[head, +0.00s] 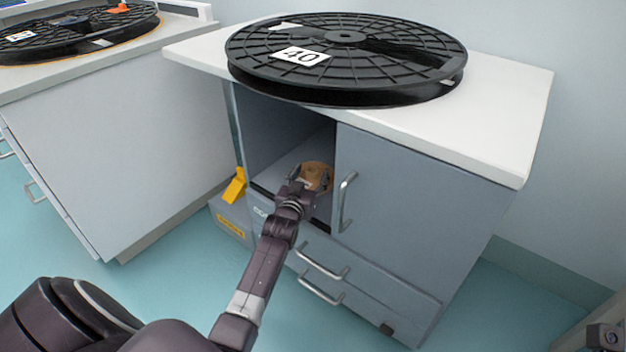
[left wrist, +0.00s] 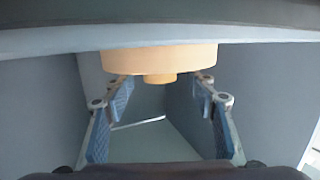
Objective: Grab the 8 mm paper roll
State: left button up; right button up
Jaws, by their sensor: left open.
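A tan paper roll (head: 318,172) sits inside the open compartment of the grey cabinet, near the cabinet door's inner edge. My left gripper (head: 304,182) reaches into that compartment and is right at the roll, partly covering it in the head view. In the left wrist view the roll (left wrist: 160,58) is at the top middle, beyond the open blue-padded fingers (left wrist: 160,110). The space between the fingers looks empty. I cannot tell whether the fingertips touch the roll. No size marking on the roll can be read. My right gripper (head: 606,338) shows only partly at the lower right corner.
A large black reel marked 40 (head: 350,60) lies on the white cabinet top (head: 510,110). The closed door (head: 410,180) with its handle bounds the compartment on the right. A grey box with a yellow part (head: 234,190) stands left. Another reel (head: 70,35) lies on the left counter.

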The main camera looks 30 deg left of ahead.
pick_arm(q)
jog(key=shift+c, duration=0.6)
jog(key=c, duration=1.3)
jog(key=shift+r, duration=0.1)
